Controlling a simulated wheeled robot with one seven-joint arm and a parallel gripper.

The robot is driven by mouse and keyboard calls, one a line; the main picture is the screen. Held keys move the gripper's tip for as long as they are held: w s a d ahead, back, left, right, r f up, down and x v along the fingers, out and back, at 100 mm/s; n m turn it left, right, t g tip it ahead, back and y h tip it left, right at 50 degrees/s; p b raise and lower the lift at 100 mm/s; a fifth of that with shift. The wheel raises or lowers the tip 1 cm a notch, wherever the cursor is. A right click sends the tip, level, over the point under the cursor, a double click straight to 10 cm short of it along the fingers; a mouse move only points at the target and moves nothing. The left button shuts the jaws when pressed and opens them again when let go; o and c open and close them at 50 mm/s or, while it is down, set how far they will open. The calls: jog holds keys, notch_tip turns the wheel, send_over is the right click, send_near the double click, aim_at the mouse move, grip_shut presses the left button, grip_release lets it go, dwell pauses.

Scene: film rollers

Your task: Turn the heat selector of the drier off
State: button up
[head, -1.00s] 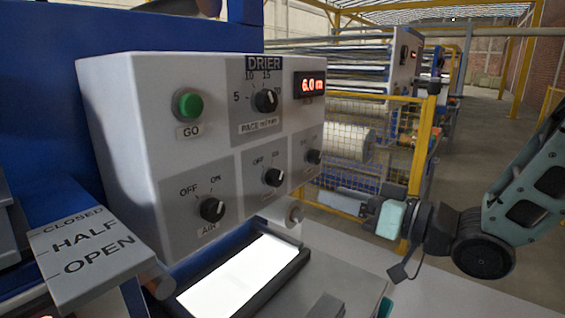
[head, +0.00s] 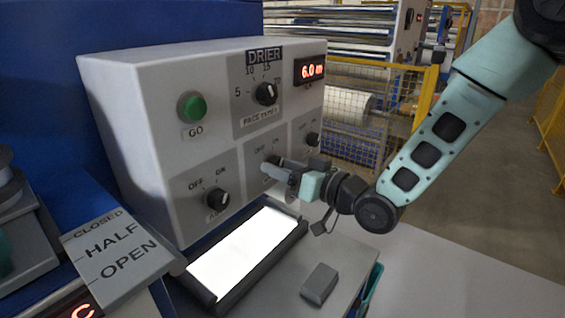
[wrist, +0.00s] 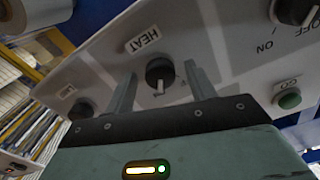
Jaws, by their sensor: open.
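The drier (head: 150,115) is a pale box with a control panel. In the wrist view its black heat selector (wrist: 160,72) sits above the middle, by an upside-down HEAT label (wrist: 143,39). Its white mark points down in that view, away from the label. My gripper (wrist: 162,80) is open, with one finger on each side of the selector. I cannot tell whether either finger touches it. In the head view my gripper (head: 285,175) is at the lower middle panel and largely hides the selector. The selector's OFF and ON marks are hard to make out.
The air knob (head: 217,198) is left of the gripper, and another small knob (head: 312,139) is close on the right. The pace knob (head: 265,94) and green GO button (head: 191,107) are above. A lit white panel (head: 240,250) and a grey block (head: 319,283) lie below.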

jog(key=shift+w+a, duration=0.15)
jog(key=shift+c, duration=0.2)
jog(key=c, duration=0.9)
